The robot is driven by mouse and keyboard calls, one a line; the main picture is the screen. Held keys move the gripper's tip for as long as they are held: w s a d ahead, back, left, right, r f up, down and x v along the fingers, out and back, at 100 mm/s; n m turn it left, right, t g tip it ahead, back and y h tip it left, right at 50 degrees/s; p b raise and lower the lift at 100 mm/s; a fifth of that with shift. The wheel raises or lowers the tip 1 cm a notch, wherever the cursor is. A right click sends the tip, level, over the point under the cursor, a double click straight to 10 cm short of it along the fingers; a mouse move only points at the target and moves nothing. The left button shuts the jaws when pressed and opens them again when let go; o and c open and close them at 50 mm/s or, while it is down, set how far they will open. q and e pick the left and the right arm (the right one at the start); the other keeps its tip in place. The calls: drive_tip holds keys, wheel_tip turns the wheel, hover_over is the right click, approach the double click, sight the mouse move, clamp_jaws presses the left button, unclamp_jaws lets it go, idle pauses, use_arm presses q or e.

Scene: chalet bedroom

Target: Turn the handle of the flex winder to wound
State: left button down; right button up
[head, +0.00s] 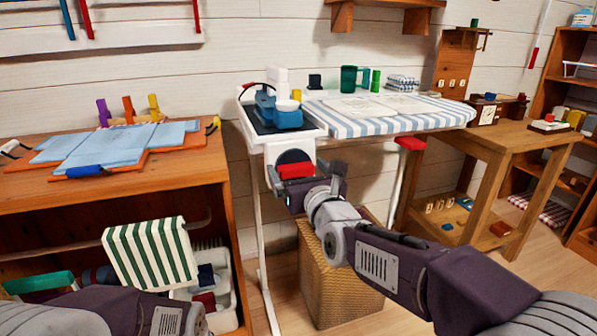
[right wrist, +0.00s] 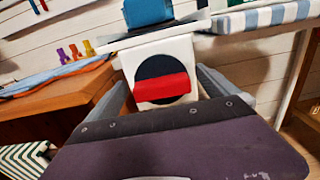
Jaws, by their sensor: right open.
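The flex winder (right wrist: 131,58) is a white plate with a black disc, fixed at the near left end of the ironing board. It also shows in the head view (head: 294,146). Its red handle (right wrist: 162,87) is a bar across the disc, lying close to level with a slight tilt. The handle also shows in the head view (head: 296,171). My right gripper (head: 298,183) is open in front of the winder. In the right wrist view its fingers stand on either side of the disc and handle, apart from the handle. My left gripper is out of view; only part of my left arm shows.
The ironing board (head: 385,123) with a striped cover stands above the winder, with a blue iron (head: 279,113) at its left end. A wooden cabinet (head: 208,160) stands left and a wicker basket (head: 325,275) below. A wooden table (head: 500,137) is at right.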

drive_tip(key=c, duration=1.4)
drive_tip(key=shift+o, duration=0.2)
drive_tip(key=shift+f+n, duration=0.1)
drive_tip(key=shift+n, duration=0.2)
